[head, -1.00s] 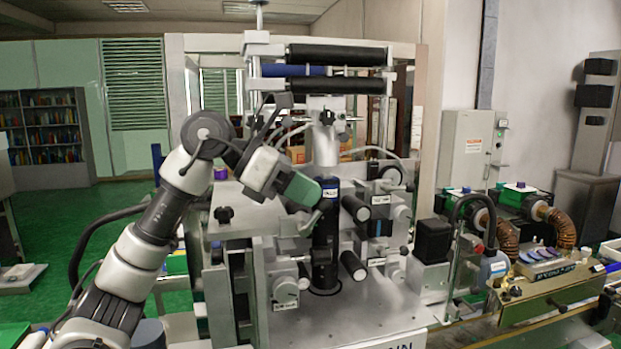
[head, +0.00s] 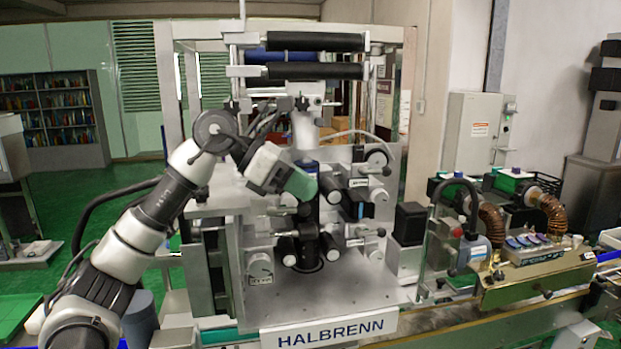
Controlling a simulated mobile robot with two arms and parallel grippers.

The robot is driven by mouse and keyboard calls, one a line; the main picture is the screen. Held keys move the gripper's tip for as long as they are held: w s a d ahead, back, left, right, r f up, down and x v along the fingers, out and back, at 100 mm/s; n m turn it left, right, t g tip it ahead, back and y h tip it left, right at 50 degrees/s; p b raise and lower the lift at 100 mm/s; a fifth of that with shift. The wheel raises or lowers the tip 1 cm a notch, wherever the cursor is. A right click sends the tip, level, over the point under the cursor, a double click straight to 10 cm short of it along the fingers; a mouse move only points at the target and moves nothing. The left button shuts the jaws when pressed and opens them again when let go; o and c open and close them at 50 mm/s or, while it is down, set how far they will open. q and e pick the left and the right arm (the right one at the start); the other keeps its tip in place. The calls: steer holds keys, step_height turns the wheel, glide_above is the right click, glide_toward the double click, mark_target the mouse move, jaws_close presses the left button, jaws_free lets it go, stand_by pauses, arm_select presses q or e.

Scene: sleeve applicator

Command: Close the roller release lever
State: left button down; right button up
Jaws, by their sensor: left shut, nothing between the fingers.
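The sleeve applicator machine (head: 345,282) stands in the middle of the head view, with several black rollers (head: 353,204) on its front plate. I cannot tell for sure which part is the roller release lever. My left gripper (head: 303,208), with a green and white body, reaches in from the left and points down to the right. It is shut and empty, in front of the dark upright cylinder (head: 309,230) between the rollers. It hides part of the machine behind it. My right gripper is not in view.
Two long black rollers (head: 315,71) run across the machine's top. A grey cabinet (head: 474,130) stands behind. Green floor is free at the left.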

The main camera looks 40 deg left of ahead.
arm_select(q)
steer(key=shift+a, duration=0.15)
steer(key=shift+w+f+g+y+p, duration=0.1)
steer(key=shift+f+g+y+p, duration=0.05)
steer(key=shift+g+y+p, duration=0.2)
steer(key=shift+f, duration=0.15)
steer(key=shift+f, duration=0.15)
